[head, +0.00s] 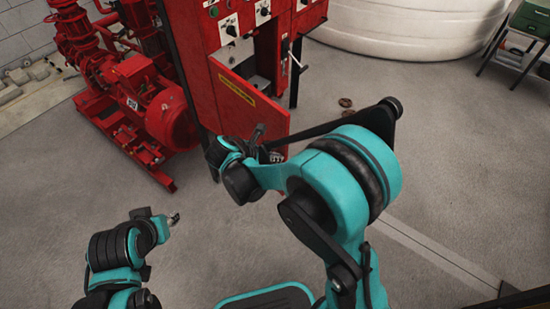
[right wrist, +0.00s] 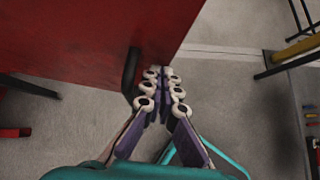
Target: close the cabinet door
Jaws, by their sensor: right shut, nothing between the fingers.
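The red cabinet (head: 192,50) stands at the top middle of the head view. Its red door (head: 248,112), with a yellow label strip, stands open and shows part of the interior. My right gripper (head: 259,132) is at the door's lower part; its fingers are partly hidden in the head view. In the right wrist view the fingers (right wrist: 161,84) are shut and empty, beside a dark handle (right wrist: 131,73) on the red panel (right wrist: 85,40). I cannot tell whether they touch it. My left gripper (head: 174,218) is low on the left, away from the door, too small to read.
A red pump and motor (head: 150,98) stand left of the cabinet. A white tank (head: 405,28) is behind on the right. A green box (head: 530,18) sits on a stand at the far right.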

